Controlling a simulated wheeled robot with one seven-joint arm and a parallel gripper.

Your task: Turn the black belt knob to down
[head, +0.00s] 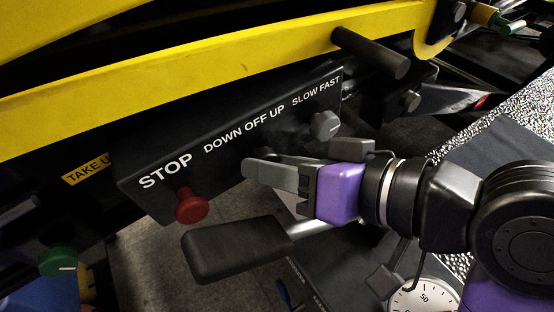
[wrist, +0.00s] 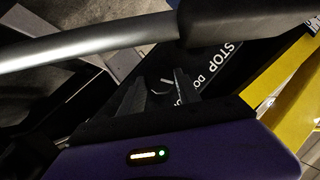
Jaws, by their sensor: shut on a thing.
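The black control panel (head: 150,165) carries the labels STOP, DOWN OFF UP and SLOW FAST. My gripper (head: 254,170) is at the panel below the DOWN OFF UP label. Its fingers are shut on the black belt knob, which is mostly hidden behind them in the head view. In the wrist view, my gripper (wrist: 160,88) has its fingertips at the panel beside the lettering. A pale mark shows between the fingers, but the knob is too dark there to read its setting.
A red stop button (head: 191,206) sits left of my gripper, and a grey speed knob (head: 325,125) sits to the right. A black-gripped lever (head: 235,249) passes close below my gripper. A yellow rail (head: 220,65) runs above the panel. A green knob (head: 58,261) is lower left.

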